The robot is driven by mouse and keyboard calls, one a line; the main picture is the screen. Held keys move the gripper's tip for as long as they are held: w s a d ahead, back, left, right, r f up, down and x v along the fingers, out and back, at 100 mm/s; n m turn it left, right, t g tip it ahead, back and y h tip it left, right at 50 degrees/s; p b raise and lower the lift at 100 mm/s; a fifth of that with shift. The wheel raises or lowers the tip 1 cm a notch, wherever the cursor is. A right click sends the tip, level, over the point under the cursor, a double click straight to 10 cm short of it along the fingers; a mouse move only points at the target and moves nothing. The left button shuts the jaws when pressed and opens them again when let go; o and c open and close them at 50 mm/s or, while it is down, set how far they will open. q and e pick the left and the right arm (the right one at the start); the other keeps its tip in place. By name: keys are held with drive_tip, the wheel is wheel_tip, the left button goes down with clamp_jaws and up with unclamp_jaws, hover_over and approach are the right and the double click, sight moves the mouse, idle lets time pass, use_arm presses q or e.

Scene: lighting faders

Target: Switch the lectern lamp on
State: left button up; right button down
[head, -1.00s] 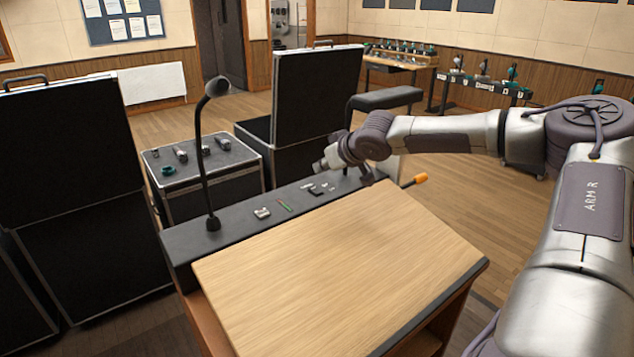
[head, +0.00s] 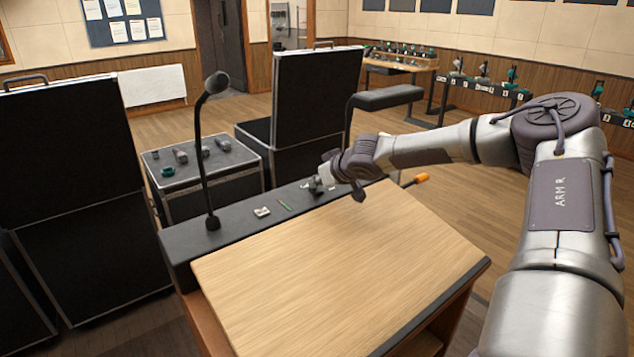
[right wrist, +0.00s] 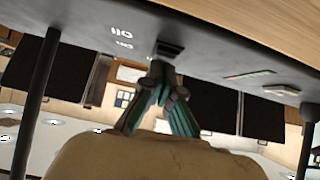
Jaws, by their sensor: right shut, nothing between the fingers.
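The lectern has a sloped wooden top (head: 340,260) with a dark strip (head: 238,236) along its far edge. A black lamp with a bar-shaped head (head: 385,97) seems to stand on a thin post at the strip's right end; I see no light from it. A small black switch block (right wrist: 170,50) sits on the strip beside white markings (right wrist: 121,31). My right gripper (head: 309,187) is shut and empty, low over the strip. In the right wrist view its fingertips (right wrist: 162,70) are at the block; I cannot tell whether they touch. My left gripper is out of view.
A gooseneck microphone (head: 202,150) rises from the strip's left part. A pale small plate (head: 262,212) and a green strip (head: 285,205) lie between it and my gripper. An orange-tipped handle (head: 420,178) is at the right edge. Black cases (head: 315,100) stand behind.

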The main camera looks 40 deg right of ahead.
drive_tip(key=shift+f, duration=0.25)
drive_tip(key=shift+w, duration=0.1)
drive_tip(key=shift+w+d+p, duration=0.15)
drive_tip(key=shift+w+p, duration=0.3)
drive_tip(key=shift+w, duration=0.4)
drive_tip(key=shift+s+r, duration=0.15)
drive_tip(key=shift+r, duration=0.15)
